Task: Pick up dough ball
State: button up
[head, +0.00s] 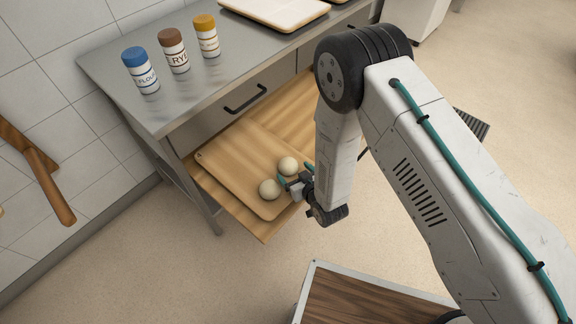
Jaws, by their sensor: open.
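Two pale round dough balls lie close together on a light wooden board (232,172) below the steel table. The far ball (289,166) is right at my gripper; the near ball (270,190) lies to its lower left. My gripper (296,174) is open, with its teal-tipped fingers spread beside the far ball. One fingertip is close to the gap between the two balls. I cannot tell whether the fingers touch either ball. My arm comes in from the right and hides part of the board's right side.
The board rests on a pulled-out wooden surface (248,226) under a drawer with a black handle (245,98). Labelled jars with blue (140,70), brown (174,50) and yellow (207,36) lids stand on the steel table (121,75). A tray (275,8) sits farther back.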

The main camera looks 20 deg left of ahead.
aim_at(292, 170)
jog(key=shift+x, duration=1.95)
jog(key=c, duration=1)
jog(key=shift+r, duration=0.1)
